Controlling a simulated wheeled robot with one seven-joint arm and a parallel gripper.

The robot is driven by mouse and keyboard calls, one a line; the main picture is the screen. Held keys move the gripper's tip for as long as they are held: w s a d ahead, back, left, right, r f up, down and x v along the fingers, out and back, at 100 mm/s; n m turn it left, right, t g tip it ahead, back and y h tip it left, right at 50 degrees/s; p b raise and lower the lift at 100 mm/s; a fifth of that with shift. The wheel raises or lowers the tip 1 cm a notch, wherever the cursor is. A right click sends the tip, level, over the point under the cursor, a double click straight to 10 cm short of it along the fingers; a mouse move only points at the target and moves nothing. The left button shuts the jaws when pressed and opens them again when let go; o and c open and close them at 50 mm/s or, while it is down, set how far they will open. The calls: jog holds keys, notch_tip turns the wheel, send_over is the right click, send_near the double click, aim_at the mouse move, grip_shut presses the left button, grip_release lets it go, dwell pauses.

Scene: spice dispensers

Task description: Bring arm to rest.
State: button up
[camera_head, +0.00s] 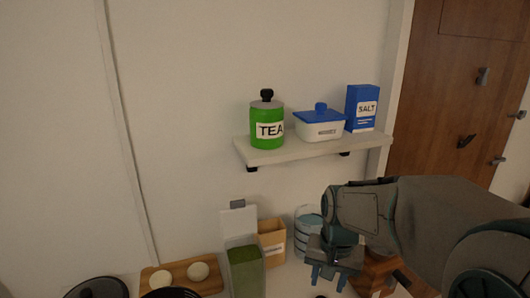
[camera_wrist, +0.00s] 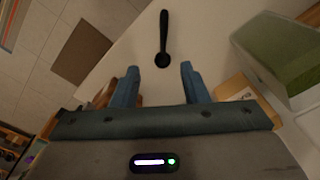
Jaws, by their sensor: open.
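My gripper (camera_head: 330,278) hangs from my arm at the lower right in the head view, with its fingers pointing down over the counter. In the wrist view, the two blue fingers of my gripper (camera_wrist: 158,85) stand apart with nothing between them. A black spoon (camera_wrist: 163,42) lies on the pale counter (camera_wrist: 205,50) beyond the fingertips. The spoon does not show clearly in the head view.
A wall shelf (camera_head: 290,151) holds a green tea jar (camera_head: 267,128), a white box with a blue lid (camera_head: 319,124) and a blue salt box (camera_head: 361,108). Below stand a green-filled container (camera_head: 245,270), a tan box (camera_head: 272,243), a glass jar (camera_head: 307,232) and a wooden board (camera_head: 182,278).

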jog(key=s+r+n+t, duration=0.2)
jog(key=s+n, duration=0.2)
jog(key=s, duration=0.7)
jog(key=shift+r, duration=0.25)
dwell(1.0)
